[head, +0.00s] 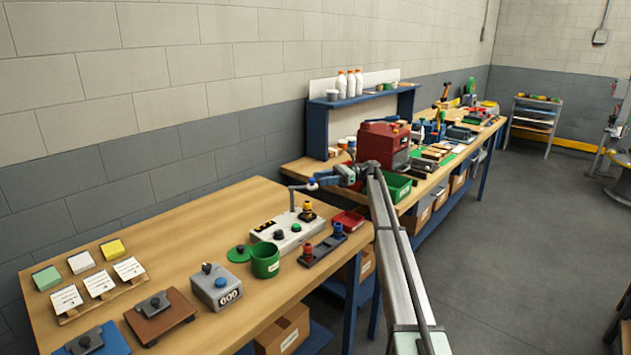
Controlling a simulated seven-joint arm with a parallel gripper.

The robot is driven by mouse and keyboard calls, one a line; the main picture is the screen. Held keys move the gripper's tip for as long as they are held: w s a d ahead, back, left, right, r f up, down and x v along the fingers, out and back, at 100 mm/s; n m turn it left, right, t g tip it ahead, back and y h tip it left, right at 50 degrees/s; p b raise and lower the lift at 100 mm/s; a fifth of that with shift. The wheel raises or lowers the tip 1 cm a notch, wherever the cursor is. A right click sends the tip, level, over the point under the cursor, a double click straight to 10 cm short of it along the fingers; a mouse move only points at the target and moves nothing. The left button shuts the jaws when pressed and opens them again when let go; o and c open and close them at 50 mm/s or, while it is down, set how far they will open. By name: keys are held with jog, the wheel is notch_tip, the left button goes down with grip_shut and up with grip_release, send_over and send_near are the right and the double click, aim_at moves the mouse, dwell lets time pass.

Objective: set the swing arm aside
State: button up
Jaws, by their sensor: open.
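My gripper (320,181) is open beside the knob, reaching in from the right. At this size I cannot tell whether the knob lies between the fingers or whether they touch it.
A green cup (265,260), a green lid (239,253) and a grey counter box (216,287) stand left of the base. A dark tray with knobs (322,247) and a red bin (347,221) lie to its right. The bench behind the base is clear.

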jog(key=v, duration=0.3)
